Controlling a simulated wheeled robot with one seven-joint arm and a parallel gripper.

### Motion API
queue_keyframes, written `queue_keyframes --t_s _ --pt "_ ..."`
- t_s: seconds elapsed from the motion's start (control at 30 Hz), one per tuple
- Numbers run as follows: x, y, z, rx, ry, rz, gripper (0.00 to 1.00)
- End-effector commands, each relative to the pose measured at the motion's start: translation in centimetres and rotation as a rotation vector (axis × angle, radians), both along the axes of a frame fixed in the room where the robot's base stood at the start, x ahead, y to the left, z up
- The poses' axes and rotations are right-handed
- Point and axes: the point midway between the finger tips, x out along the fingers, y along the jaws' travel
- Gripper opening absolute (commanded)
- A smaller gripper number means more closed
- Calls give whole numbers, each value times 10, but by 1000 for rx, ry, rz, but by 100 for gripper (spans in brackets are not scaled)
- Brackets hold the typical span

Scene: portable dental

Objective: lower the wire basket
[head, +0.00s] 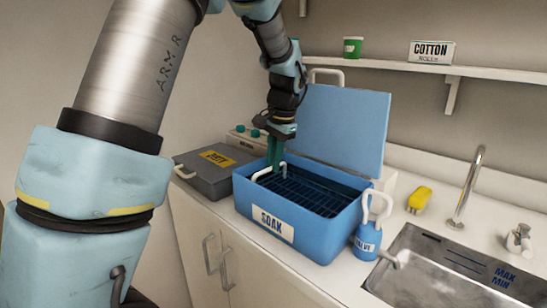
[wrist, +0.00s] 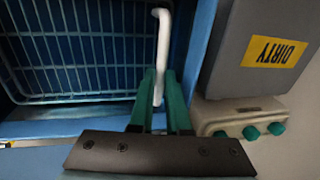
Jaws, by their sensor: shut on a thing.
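The dark wire basket (head: 312,190) sits inside the blue SOAK tub (head: 312,237), its mesh a little below the tub's rim. It also shows in the wrist view (wrist: 75,50), with bluish wires. My gripper (head: 276,165) reaches down over the tub's left side. In the wrist view, its green fingers (wrist: 160,88) are shut on the basket's white handle (wrist: 163,45). The handle's far part in the head view is partly hidden by the fingers. I cannot tell whether the basket touches the tub's floor.
The tub's blue lid (head: 345,130) stands open behind it. A grey DIRTY box (head: 215,172) is close on the left.

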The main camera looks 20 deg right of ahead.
Motion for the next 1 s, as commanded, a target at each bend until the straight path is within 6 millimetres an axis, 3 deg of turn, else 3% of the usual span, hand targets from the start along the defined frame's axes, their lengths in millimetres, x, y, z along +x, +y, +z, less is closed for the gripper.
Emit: queue_keyframes --t_s 0.07,0.1,0.37,0.73,1.0 --pt "-2 0 -4 4 7 -1 0" --pt "-2 0 -4 4 7 -1 16" --pt "-1 0 -3 3 5 0 45" --pt "-2 -1 7 1 2 -1 45" --pt "-11 -6 56 -2 -1 -1 45"
